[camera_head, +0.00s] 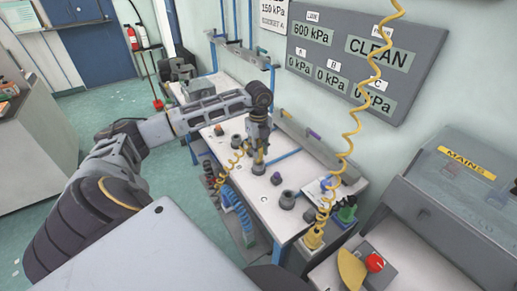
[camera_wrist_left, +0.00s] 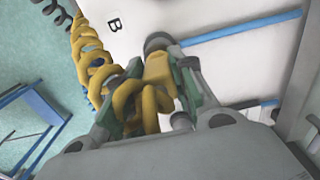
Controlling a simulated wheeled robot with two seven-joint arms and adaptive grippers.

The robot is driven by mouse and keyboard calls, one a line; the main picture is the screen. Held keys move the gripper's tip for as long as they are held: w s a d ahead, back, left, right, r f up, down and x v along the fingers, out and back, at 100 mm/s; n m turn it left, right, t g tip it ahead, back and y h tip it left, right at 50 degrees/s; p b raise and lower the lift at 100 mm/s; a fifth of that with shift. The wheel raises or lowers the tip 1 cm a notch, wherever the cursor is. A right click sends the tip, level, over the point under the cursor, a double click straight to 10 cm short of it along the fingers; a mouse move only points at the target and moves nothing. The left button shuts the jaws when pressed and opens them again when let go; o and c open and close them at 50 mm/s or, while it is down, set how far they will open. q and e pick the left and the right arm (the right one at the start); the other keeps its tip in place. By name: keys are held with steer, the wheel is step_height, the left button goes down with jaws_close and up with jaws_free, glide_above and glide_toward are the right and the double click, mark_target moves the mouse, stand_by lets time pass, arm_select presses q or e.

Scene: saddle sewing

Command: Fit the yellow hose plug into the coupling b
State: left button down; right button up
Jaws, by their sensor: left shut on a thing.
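My left gripper (camera_head: 258,148) points down over the white worktable (camera_head: 268,206). In the left wrist view its green-padded fingers (camera_wrist_left: 160,80) are shut on the yellow hose plug (camera_wrist_left: 158,66). The plug's yellow coiled hose (camera_wrist_left: 95,60) bends around beside the fingers and off to the upper left; it also shows in the head view (camera_head: 237,159). A dark grey round coupling (camera_wrist_left: 157,42) is right at the plug's far end, near a "B" label (camera_wrist_left: 114,24). I cannot tell whether the plug is seated in it. My right gripper is not in view.
Other round fittings (camera_head: 288,199) stand along the table. A blue coiled hose (camera_head: 237,207) hangs at its front edge. Another yellow coil (camera_head: 350,135) hangs at the right. A wall panel (camera_head: 365,55) reads 0 kPa for A, B and C.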

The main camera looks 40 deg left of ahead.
arm_select(q)
steer(key=shift+f+b, duration=0.45)
steer(key=shift+f, duration=0.3)
stand_by(0.5)
steer(key=c, duration=1.1)
jaws_free()
steer(key=shift+r, duration=6.05)
